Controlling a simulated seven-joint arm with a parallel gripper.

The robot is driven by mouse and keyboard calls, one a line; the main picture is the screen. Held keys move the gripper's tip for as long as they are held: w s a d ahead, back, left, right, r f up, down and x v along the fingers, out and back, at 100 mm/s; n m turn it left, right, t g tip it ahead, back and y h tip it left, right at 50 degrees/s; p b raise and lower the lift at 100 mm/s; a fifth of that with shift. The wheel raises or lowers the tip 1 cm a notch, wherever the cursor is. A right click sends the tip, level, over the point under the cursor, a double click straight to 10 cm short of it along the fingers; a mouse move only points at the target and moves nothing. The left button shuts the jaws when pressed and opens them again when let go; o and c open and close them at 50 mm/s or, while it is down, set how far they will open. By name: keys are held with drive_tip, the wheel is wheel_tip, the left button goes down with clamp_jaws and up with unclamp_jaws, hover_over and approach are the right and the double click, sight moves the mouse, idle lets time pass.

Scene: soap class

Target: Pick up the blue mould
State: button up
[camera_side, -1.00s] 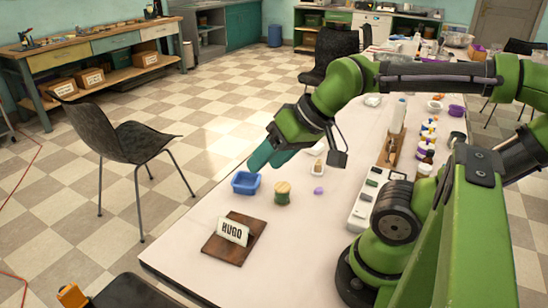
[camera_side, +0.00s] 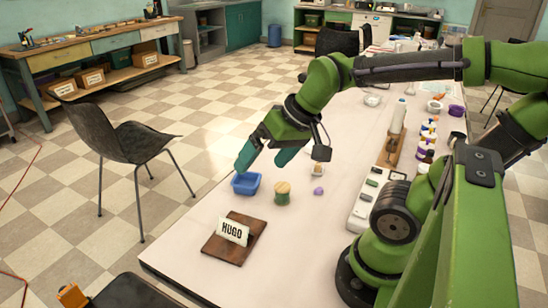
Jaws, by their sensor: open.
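The blue mould (camera_side: 246,185) is a small open rectangular tray. It sits on the pale table near its left edge, behind the name sign. My gripper (camera_side: 262,160) has two teal fingers, spread apart and empty. The left finger is just above and behind the mould's far side, seemingly close to it; I cannot tell if it touches. The right finger is up and to the right, above the table behind the green spool-like object.
A green-and-wood round object (camera_side: 282,193) stands just right of the mould. A purple lump (camera_side: 318,191) lies further right. A wooden board with a HUGO sign (camera_side: 234,238) lies in front. A white tray (camera_side: 372,205) and bottles stand at the right.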

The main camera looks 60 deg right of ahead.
drive_tip(key=w+d+f+n+g+h, duration=0.1)
drive_tip(key=w+d+f+g, duration=0.2)
drive_tip(key=w+d, duration=0.55)
drive_tip(key=n+g, duration=0.3)
drive_tip(key=n, duration=0.4)
hover_over(246, 179)
drive_tip(key=s+a, duration=0.2)
drive_tip(key=s, duration=0.1)
wheel_tip(246, 179, down, 3)
drive_tip(key=shift+h, duration=0.3)
drive_tip(key=f, duration=1.1)
drive_tip(key=shift+w, duration=0.2)
drive_tip(key=shift+w+a+f, duration=0.15)
drive_tip(key=shift+a+f, duration=0.05)
drive_tip(key=shift+f, duration=1.2)
drive_tip(key=shift+w+a+f, duration=0.15)
drive_tip(key=shift+f, duration=1.25)
drive_tip(key=c, duration=0.7)
